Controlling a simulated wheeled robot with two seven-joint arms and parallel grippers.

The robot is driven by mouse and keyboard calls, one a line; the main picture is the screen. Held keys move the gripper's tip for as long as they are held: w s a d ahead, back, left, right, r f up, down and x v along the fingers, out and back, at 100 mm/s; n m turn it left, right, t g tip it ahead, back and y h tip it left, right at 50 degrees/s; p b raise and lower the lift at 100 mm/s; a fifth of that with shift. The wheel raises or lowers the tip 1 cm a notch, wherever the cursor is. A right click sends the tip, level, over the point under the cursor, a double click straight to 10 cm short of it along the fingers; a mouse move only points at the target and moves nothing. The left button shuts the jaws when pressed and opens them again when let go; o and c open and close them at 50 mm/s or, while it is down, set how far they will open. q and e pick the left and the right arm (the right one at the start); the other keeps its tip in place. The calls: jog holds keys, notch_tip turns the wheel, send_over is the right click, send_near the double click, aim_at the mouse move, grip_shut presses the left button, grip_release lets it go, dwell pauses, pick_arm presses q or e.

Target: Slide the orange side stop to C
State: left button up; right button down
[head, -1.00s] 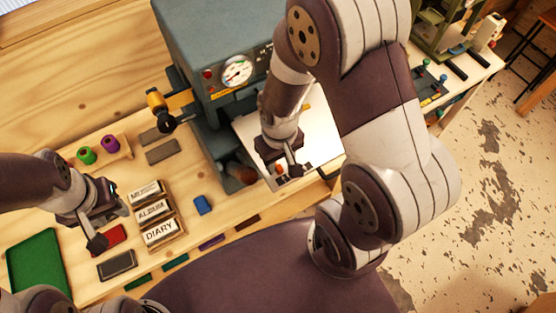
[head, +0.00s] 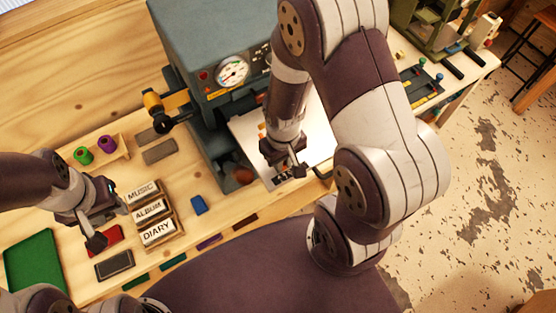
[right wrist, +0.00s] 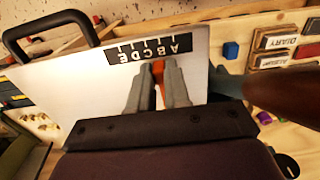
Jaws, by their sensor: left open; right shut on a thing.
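The orange side stop (right wrist: 159,78) shows as a narrow strip between the two fingers of my right gripper (right wrist: 160,80) in the right wrist view. The gripper is shut on it, over a pale plate (right wrist: 85,85). A black scale (right wrist: 148,50) lettered A to E runs along the plate edge just beyond the fingertips, seen upside down. I cannot tell exactly which mark the stop meets. In the head view my right gripper (head: 289,171) is low over the plate's front part and hides the stop.
The grey-green press (head: 205,60) with a gauge stands behind the plate. Label blocks (head: 150,211), a blue block (head: 198,205), a green tray (head: 35,262) and foil rolls (head: 107,144) lie on the bench at left. A black handle (right wrist: 45,30) stands beside the plate.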

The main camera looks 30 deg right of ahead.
jog(key=shift+d, duration=0.8)
jog(key=c, duration=1.3)
grip_release()
jog(key=shift+a, duration=0.15)
jog(key=shift+o, duration=1.1)
jog(key=shift+a, duration=0.3)
jog(key=shift+d+r, duration=0.1)
jog(key=shift+d, duration=0.05)
pick_arm(q)
jog(key=shift+d+f+b, duration=0.45)
jog(key=shift+f+b, duration=0.2)
jog(key=shift+b, duration=0.1)
pick_arm(e)
notch_tip(320, 180, up, 13)
jog(key=shift+f, duration=0.2)
jog(key=shift+w, duration=0.1)
